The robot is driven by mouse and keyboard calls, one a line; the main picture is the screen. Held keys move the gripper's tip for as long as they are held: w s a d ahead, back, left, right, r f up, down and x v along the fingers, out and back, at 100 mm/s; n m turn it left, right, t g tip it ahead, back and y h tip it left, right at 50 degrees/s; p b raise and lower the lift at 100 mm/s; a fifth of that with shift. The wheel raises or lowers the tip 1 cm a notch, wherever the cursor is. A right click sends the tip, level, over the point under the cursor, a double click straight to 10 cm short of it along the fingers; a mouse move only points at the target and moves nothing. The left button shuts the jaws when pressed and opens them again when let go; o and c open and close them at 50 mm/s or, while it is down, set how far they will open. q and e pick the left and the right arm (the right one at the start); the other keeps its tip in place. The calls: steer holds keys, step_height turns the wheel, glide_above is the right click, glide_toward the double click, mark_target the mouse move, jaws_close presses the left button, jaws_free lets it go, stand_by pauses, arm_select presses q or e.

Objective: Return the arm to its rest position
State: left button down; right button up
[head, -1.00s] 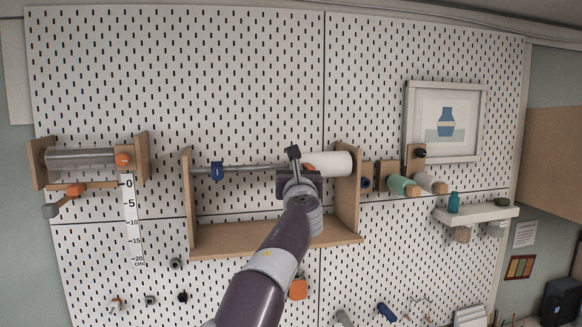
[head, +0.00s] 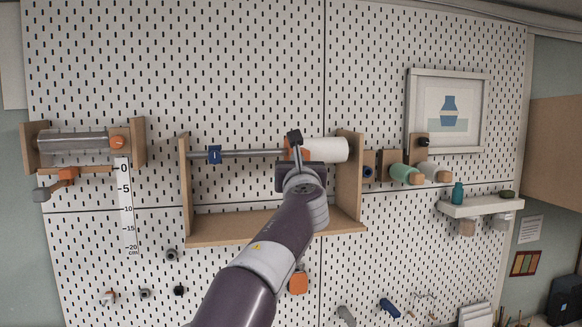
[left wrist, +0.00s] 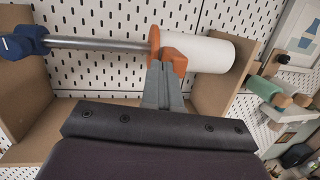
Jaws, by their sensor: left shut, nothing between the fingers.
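My left gripper (head: 296,138) is shut and empty in front of the wooden roll holder. In the left wrist view its closed fingers (left wrist: 161,70) overlap the orange collar (left wrist: 172,56); I cannot tell whether they touch it. The orange collar (head: 288,147) sits on the metal rod (head: 250,154), against the left end of a white roll (head: 326,150). A blue clamp (head: 214,155) is on the rod's left part. My right gripper is not in view.
The wooden holder (head: 225,229) has side walls and a lower shelf around the rod. A second rod holder (head: 138,142) with a scale strip (head: 123,195) is at left. A framed picture (head: 447,78) and white shelf (head: 480,207) are at right. The pegboard above is free.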

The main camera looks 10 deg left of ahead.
arm_select(q)
steer(key=s+f+n+g+h+b, duration=0.15)
steer(key=s+f+n+g, duration=0.4)
steer(key=f, duration=0.75)
steer(key=s+f+n+g+h+b, duration=0.1)
steer(key=s+f+n+g+b, duration=0.1)
steer(key=f+n, duration=0.85)
steer(key=s+f+n+g+h+b, duration=0.25)
steer(key=s+f+n, duration=0.2)
steer(key=f, duration=1.15)
steer(key=s+a+f+n+g+b, duration=0.1)
steer(key=s+f+n+g+b, duration=0.3)
steer(key=s+f, duration=0.8)
steer(key=s+a+f+n+g+b, duration=0.2)
steer(key=s+f+n, duration=0.6)
steer(key=s+f, duration=0.4)
steer(key=s+g+b, duration=0.1)
steer(key=s+b, duration=0.1)
steer(key=s, duration=0.2)
steer(key=shift+s+a+g+h, duration=0.2)
steer(key=shift+g+h, duration=0.1)
steer(key=shift+g, duration=0.1)
